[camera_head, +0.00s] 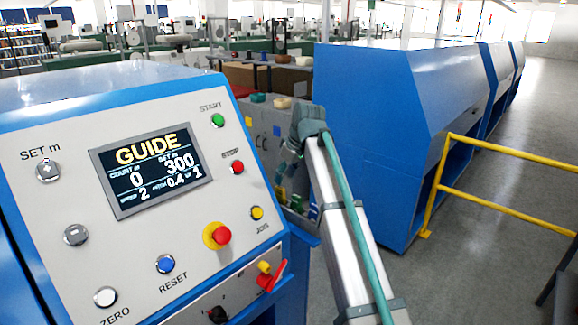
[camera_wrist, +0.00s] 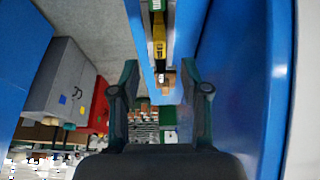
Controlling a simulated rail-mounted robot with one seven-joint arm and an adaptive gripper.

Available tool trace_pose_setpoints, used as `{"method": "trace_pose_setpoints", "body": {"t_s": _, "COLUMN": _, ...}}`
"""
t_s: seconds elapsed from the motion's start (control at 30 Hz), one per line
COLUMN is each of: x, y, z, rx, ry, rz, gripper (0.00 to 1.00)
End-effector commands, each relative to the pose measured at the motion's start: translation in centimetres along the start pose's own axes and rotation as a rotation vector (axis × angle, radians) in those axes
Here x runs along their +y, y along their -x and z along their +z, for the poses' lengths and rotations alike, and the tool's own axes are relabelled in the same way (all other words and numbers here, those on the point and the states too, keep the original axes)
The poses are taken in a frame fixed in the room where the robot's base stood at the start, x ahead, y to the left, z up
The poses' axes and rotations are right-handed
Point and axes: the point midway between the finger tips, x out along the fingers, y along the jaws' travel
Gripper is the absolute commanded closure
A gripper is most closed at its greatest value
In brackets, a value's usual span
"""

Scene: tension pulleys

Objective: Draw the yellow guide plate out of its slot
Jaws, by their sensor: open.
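In the wrist view a small yellow piece with dark markings, which looks like the yellow guide plate (camera_wrist: 159,38), sits in a narrow dark slot between blue walls at the top centre. A green piece shows in line with it at the top edge. My gripper (camera_wrist: 158,68) is open and empty, its two dark fingers on either side of the slot's line. The plate appears beyond the fingertips, between their lines and untouched.
A control panel (camera_head: 60,245) with a screen reading GUIDE stands at the left. Blue machine housings (camera_head: 370,130) and a yellow rail (camera_head: 500,200) are at the right. In the wrist view a blue wall (camera_wrist: 235,75) runs close beside the right finger; grey and red cabinets stand left.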

Motion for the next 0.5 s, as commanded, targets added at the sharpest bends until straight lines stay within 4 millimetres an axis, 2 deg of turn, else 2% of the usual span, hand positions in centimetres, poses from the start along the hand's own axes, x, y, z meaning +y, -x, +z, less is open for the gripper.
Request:
{"method": "trace_pose_setpoints", "body": {"t_s": 0.3, "x": 0.0, "y": -4.8, "z": 0.0, "rx": -0.003, "ry": 0.0, "rz": -0.001, "gripper": 0.54}}
{"method": "trace_pose_setpoints", "body": {"t_s": 0.5, "x": 0.0, "y": -6.3, "z": 0.0, "rx": -0.001, "ry": -0.001, "rz": 0.0, "gripper": 0.54}}
